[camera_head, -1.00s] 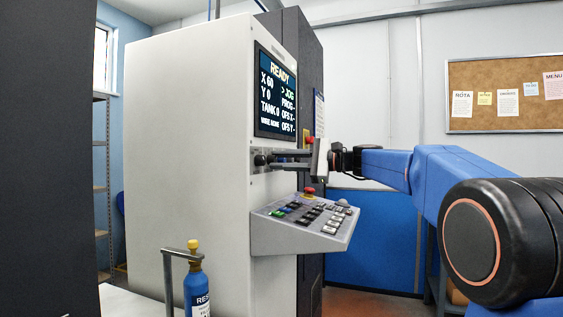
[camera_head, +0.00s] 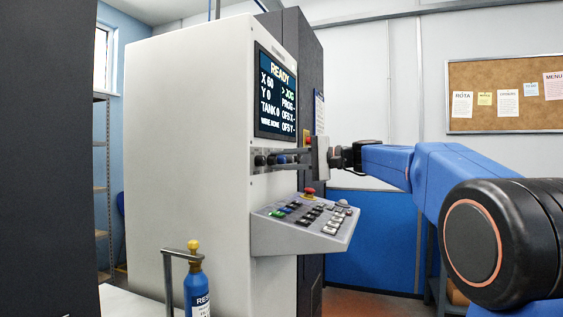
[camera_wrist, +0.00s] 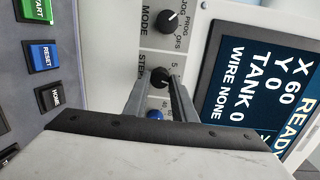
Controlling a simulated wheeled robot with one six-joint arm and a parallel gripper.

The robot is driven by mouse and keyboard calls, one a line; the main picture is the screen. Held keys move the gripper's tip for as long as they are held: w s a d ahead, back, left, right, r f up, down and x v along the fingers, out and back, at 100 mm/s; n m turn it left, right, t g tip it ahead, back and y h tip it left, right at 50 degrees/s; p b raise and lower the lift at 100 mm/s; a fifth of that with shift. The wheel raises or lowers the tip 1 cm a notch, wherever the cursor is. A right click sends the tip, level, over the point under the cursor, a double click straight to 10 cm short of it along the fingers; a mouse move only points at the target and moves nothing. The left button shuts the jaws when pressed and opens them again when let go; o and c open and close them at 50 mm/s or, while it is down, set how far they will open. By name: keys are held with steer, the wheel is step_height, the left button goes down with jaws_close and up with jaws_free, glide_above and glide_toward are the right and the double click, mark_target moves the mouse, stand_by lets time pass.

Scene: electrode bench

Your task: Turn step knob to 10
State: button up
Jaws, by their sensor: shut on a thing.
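The step knob (camera_wrist: 159,74) is a small black knob below the STEP lettering in the wrist view. It also shows in the head view (camera_head: 272,160), in the row under the screen. My gripper (camera_wrist: 157,84) has its two grey fingertips on either side of this knob and is shut on it. In the head view my gripper (camera_head: 278,157) reaches in from the right, level with the knob row. A "5" of the scale shows beside the knob. The pointer and most of the scale are hidden or too small to read.
The black MODE knob (camera_wrist: 174,21) is close to the step knob, and a blue knob (camera_wrist: 155,114) lies between my fingers' lengths on the other side. The screen (camera_head: 276,95) reads READY. A key panel with a red button (camera_head: 309,191) juts out below. A blue bottle (camera_head: 197,290) stands in front.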

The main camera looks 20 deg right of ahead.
steer(key=shift+n, duration=1.1)
steer(key=shift+f, duration=0.1)
steer(key=o, duration=1)
steer(key=shift+o, duration=0.2)
steer(key=v, duration=1.7)
steer(key=shift+s, duration=0.2)
steer(key=shift+d, duration=0.15)
